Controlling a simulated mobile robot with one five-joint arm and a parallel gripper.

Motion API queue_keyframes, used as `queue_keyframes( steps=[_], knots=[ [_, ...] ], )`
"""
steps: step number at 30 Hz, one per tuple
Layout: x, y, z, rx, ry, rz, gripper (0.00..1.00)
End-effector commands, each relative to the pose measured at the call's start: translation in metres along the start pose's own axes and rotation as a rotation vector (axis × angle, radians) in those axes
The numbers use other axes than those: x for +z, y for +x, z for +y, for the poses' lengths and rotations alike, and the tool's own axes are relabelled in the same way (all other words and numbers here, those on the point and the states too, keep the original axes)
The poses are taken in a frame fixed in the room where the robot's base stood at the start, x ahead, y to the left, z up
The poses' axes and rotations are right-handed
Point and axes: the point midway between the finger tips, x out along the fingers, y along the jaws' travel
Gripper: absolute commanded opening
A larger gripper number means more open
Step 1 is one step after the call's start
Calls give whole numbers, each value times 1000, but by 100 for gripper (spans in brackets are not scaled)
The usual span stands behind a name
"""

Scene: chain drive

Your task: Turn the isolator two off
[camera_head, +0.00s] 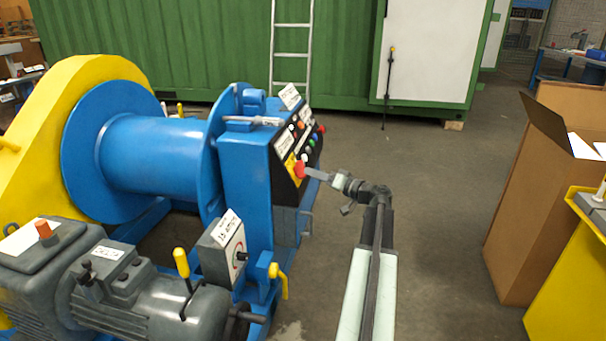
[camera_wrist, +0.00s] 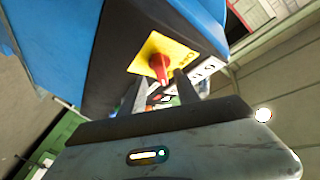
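A red rotary knob on a yellow plate, the isolator (camera_head: 299,170), sits low on the black sloping face of the blue control cabinet. In the wrist view the red knob (camera_wrist: 160,67) points roughly up and down the picture. My gripper (camera_head: 312,173) reaches in from the right, close to the knob. In the wrist view my gripper (camera_wrist: 159,80) is open, with one finger to each side of the knob's lower end. I cannot tell whether the fingers touch it.
Several coloured buttons and lamps (camera_head: 309,143) lie just above the knob. A grey box with a dial (camera_head: 238,256) and a yellow-handled lever (camera_head: 182,263) stand lower left. A blue drum (camera_head: 150,155) is behind. A cardboard box (camera_head: 535,200) is right; floor between is clear.

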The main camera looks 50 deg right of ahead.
Motion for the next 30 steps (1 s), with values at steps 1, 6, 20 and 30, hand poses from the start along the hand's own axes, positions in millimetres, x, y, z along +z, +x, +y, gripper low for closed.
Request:
queue_keyframes(
  steps=[1, 6, 20, 30],
  knots=[
    [0, 12, 0, -3, 0, -3, 38],
    [2, 36, -2, -4, 1, -4, 38],
    [3, 43, -3, -4, 1, -5, 2],
    [4, 45, -3, -18, -14, -7, 0]
  ],
)
